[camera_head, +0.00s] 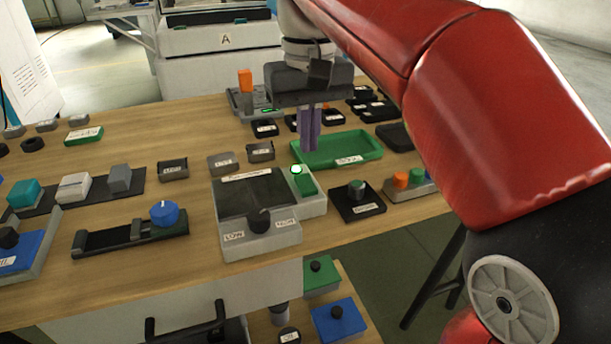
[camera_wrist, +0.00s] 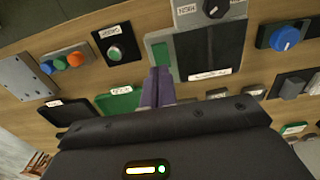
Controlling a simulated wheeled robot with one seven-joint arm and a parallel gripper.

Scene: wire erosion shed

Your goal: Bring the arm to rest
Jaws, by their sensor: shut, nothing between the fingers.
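My gripper (camera_head: 309,129) hangs from my red arm above the wooden table, with its purple fingers together and nothing between them. In the head view its fingertips show in front of the green tray (camera_head: 356,147), just behind the grey device with a dark screen (camera_head: 253,196). In the wrist view the fingers (camera_wrist: 158,88) point toward the green patch (camera_wrist: 160,53) on the device's side. They appear apart from the table; the exact height is hard to tell.
A black box with a knob (camera_head: 357,199) and a block with coloured buttons (camera_head: 411,183) stand to the right. A slider with a blue knob (camera_head: 164,214) lies left. An orange block (camera_head: 245,82) stands upright at the back.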

